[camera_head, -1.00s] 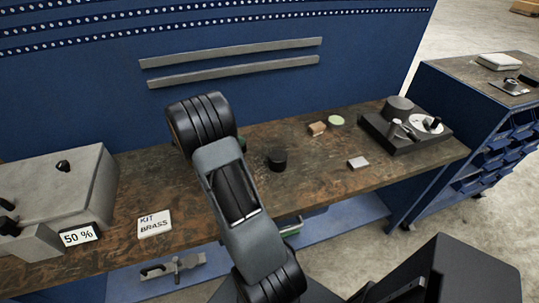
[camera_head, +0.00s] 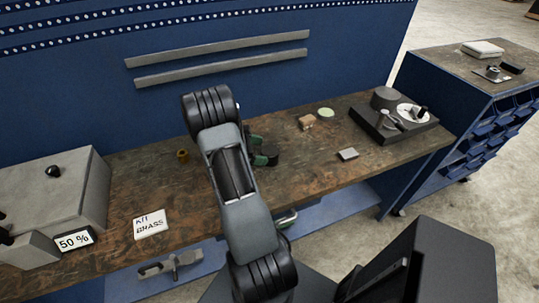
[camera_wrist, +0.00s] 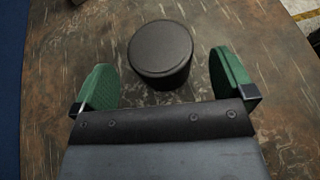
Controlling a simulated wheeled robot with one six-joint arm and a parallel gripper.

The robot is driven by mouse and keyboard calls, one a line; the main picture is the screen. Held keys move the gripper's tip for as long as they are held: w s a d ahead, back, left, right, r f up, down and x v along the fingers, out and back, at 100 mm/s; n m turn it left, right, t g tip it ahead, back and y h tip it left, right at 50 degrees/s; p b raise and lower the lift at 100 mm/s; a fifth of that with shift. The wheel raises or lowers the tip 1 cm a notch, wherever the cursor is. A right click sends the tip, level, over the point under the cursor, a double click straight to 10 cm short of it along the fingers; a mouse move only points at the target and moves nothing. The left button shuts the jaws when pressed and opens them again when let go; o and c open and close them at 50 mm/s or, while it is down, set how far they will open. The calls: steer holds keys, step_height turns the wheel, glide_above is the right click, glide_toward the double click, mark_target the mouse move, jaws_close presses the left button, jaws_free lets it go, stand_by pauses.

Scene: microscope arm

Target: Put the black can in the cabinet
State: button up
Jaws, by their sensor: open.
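The black can (camera_wrist: 160,50) stands upright on the brown workbench (camera_head: 300,170). In the wrist view it lies between and slightly beyond the two green fingers of my gripper (camera_wrist: 166,78), with a gap on each side. My gripper is open and not closed on it. In the head view the can (camera_head: 272,154) is partly hidden beside the green fingertips of my gripper (camera_head: 259,150). A blue cabinet (camera_head: 430,98) with rows of small bins stands at the far right; its inside is only partly visible.
A KIT BRASS card (camera_head: 149,224), a 50 % sign (camera_head: 75,240) and a grey machine (camera_head: 60,190) are at the left. A brass piece (camera_head: 182,155) sits behind my arm. A wooden block (camera_head: 306,122), green disc (camera_head: 326,113), small box (camera_head: 348,154) and black turntable device (camera_head: 392,120) stand right.

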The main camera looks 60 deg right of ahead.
mark_target(266, 151)
steer(key=shift+p+x, duration=0.4)
steer(key=shift+x, duration=1.7)
steer(key=shift+c, duration=0.5)
steer(key=c, duration=1)
steer(key=shift+c, duration=0.2)
steer(key=shift+r, duration=0.1)
